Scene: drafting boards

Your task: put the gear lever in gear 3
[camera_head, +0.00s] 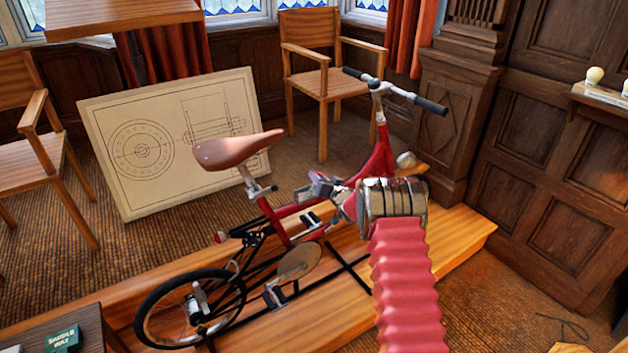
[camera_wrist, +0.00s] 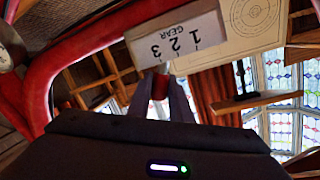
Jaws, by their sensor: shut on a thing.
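A red bicycle (camera_head: 380,160) with a brown saddle (camera_head: 238,149) stands on a wooden platform. In the wrist view a white gear plate (camera_wrist: 178,40), marked GEAR 1 2 3, appears upside down on the red frame (camera_wrist: 42,75). My gripper (camera_wrist: 161,92) is shut on the red knob of the gear lever (camera_wrist: 160,86), just below the plate. The lever lines up closest with the 3, but its exact seat is partly hidden by the fingers. In the head view the lever is too small to make out by the frame.
A drawing board (camera_head: 170,140) leans behind the bicycle, with wooden chairs (camera_head: 322,85) around. The platform (camera_head: 340,290) lies below the bicycle. A wall shelf (camera_head: 600,97) with pale knobs is at right. A dark table (camera_head: 60,325) with a green box is at lower left.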

